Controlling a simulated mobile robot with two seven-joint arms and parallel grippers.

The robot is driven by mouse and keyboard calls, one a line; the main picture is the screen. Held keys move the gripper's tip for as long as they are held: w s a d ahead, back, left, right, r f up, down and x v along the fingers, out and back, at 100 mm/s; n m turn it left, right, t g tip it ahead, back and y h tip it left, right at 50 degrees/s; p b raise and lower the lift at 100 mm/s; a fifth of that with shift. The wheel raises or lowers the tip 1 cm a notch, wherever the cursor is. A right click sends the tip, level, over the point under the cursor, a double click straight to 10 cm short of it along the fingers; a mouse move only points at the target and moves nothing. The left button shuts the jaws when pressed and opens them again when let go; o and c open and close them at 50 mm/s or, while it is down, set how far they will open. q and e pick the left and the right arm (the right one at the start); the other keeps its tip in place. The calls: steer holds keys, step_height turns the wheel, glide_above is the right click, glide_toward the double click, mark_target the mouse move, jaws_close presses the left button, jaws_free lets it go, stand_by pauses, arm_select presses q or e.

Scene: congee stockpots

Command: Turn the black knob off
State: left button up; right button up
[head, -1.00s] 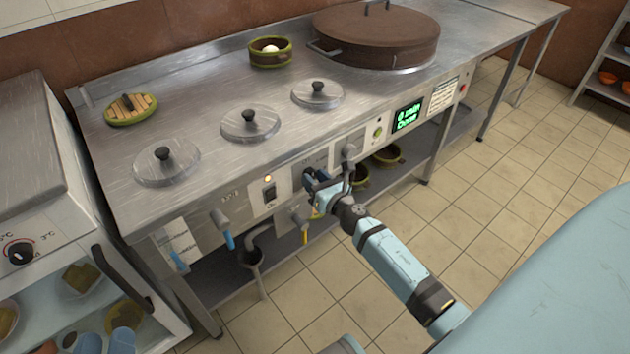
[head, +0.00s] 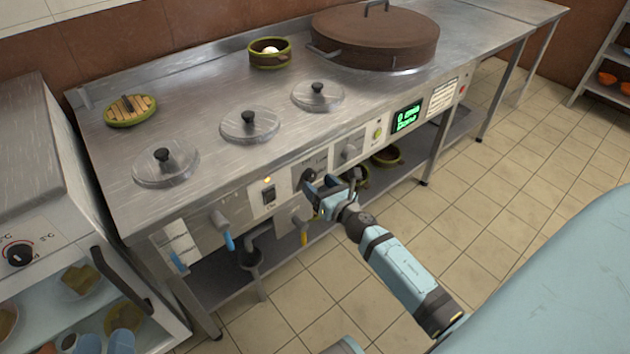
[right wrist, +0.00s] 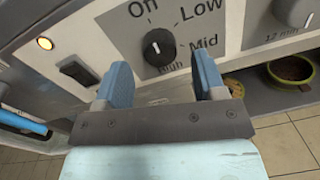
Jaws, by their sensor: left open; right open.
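In the right wrist view the black knob (right wrist: 160,47) is ringed by labels including Low, Mid and High. My right gripper (head: 319,187) is open and empty just in front of and below the knob. In the right wrist view its blue fingers (right wrist: 160,70) are spread apart below the knob, with clear space between them and the knob. My left gripper is not in view.
A dark rocker switch (head: 269,194) and a blue-handled tap (head: 222,225) are to the left. Lidded pots (head: 250,124) are set in the counter top.

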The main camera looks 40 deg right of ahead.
arm_select(q)
steer(key=shift+s+d+r+t+h+b, duration=0.1)
steer(key=shift+r+t+h+b, duration=0.1)
steer(key=shift+r, duration=0.2)
steer(key=shift+d+r+t+h+b, duration=0.1)
steer(key=shift+r+h+b, duration=0.1)
steer(key=shift+r, duration=0.2)
arm_select(e)
steer(key=s, duration=1.1)
steer(key=shift+s, duration=0.2)
arm_select(q)
steer(key=shift+f, duration=0.2)
